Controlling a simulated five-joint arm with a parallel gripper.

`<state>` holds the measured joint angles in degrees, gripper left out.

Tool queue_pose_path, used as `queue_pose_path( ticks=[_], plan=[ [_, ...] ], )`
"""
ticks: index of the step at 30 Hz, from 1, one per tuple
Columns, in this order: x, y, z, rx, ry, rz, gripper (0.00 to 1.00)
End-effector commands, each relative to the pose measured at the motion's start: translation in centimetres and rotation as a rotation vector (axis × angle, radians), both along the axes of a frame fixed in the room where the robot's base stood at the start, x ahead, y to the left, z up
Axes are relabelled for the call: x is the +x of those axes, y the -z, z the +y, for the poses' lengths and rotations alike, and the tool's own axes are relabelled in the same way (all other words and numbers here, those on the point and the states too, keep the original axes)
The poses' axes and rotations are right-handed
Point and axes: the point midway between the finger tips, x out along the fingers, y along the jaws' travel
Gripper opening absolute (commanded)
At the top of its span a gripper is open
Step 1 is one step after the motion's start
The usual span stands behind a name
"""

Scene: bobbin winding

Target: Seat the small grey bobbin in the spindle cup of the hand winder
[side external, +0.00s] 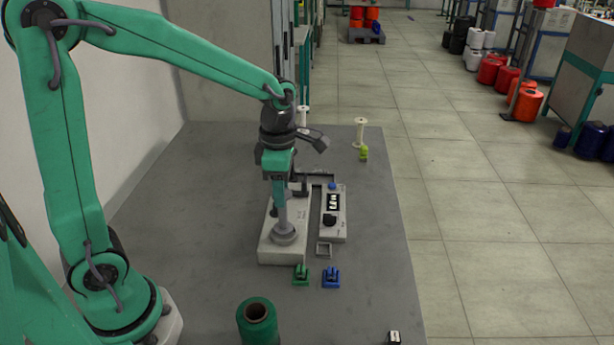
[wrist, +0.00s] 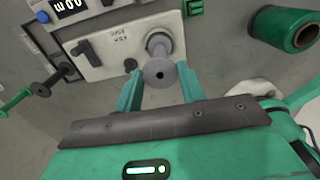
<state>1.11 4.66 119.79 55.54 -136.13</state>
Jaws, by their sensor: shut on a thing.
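My gripper (wrist: 158,88) is shut on the small grey bobbin (wrist: 158,73), whose round end with a dark centre hole shows between the fingers in the wrist view. The pale hand winder (side external: 284,255) stands on the table. Its grey spindle cup (wrist: 158,42) shows just beyond the bobbin in the wrist view, partly covered by it. In the side view my gripper (side external: 279,190) is upright above the winder's round grey base (side external: 284,236). Whether the bobbin touches the cup cannot be told.
A control box (side external: 332,225) with display, blue button and black knob stands right of the winder. A green clip (side external: 301,274) and blue clip (side external: 331,276) lie in front. A green thread cone (side external: 257,322) stands near the front. White spools (side external: 360,130) stand at the back.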

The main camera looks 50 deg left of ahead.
Motion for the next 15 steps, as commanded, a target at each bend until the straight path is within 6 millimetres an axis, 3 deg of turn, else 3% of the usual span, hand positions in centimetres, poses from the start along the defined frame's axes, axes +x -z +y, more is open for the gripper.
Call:
queue_pose_path(
  ticks=[15],
  plan=[
    [-0.01,0.4,0.0,0.0,0.0,0.001,0.26]
  ],
)
